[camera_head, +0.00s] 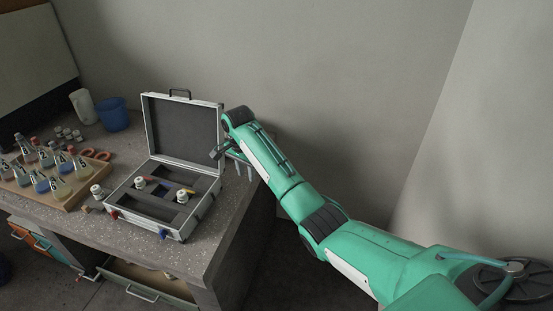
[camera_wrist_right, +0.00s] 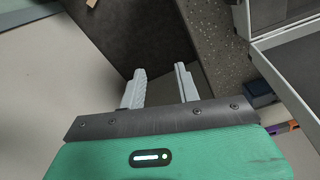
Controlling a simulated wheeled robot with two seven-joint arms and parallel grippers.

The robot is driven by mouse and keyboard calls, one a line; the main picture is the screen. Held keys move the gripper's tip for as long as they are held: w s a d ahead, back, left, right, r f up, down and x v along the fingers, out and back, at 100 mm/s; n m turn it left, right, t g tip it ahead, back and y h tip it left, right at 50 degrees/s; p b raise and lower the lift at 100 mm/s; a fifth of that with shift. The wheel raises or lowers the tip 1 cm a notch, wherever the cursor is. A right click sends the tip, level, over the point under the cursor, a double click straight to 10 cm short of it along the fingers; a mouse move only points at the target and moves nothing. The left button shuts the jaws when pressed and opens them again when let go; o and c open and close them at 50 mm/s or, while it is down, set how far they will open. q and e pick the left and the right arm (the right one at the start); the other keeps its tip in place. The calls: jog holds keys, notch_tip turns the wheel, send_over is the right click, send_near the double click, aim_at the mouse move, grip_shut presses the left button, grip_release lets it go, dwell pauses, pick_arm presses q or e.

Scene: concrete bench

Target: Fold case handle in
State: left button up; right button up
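The open silver case (camera_head: 150,222) sits on the concrete bench with its lid (camera_head: 184,135) raised upright. A dark handle (camera_head: 180,92) stands up from the top edge of the lid. My right gripper (camera_head: 243,170) is beside the right side of the case, near the bench edge, apart from the handle. In the right wrist view its two grey fingers (camera_wrist_right: 160,84) are spread with nothing between them. Part of the case (camera_wrist_right: 284,82) shows at the right of that view. My left gripper is not in view.
A wooden tray (camera_head: 72,203) with several flasks stands left of the case. A blue bucket (camera_head: 114,114) and a white container (camera_head: 83,106) stand behind. A drawer (camera_head: 150,283) is open under the bench (camera_head: 232,222). The wall is close behind the lid.

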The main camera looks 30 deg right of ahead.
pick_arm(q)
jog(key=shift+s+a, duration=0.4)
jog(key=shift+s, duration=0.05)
pick_arm(e)
jog(key=d+r+m, duration=0.1)
jog(key=d+r, duration=0.1)
jog(key=d, duration=0.9)
jog(key=shift+d+m, duration=0.3)
jog(key=shift+d, duration=0.05)
